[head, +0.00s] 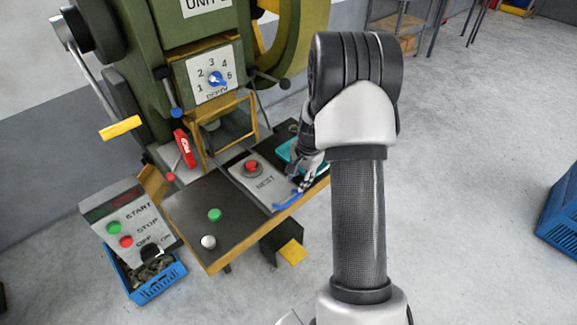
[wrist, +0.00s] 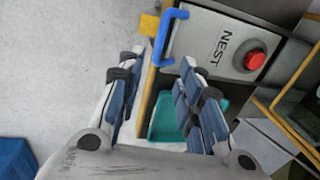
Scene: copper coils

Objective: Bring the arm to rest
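My arm stands in the middle of the head view, folded over, with my gripper (head: 304,178) reaching down near the right end of the press table (head: 190,222). In the wrist view my gripper (wrist: 155,75) shows its two fingers spread apart, with nothing between them but floor, the table edge and part of a teal tray (wrist: 165,119). The gripper is above the table's front edge, beside the NEST box (wrist: 222,40) and its blue handle (wrist: 164,38). In the head view my arm and gripper hide part of the teal tray (head: 287,150).
A green press (head: 172,45) with a depth dial (head: 215,77) stands behind the table. A START/STOP control box (head: 125,225) and a blue crate of parts (head: 150,284) are at the left. Another blue crate (head: 560,215) is at the far right.

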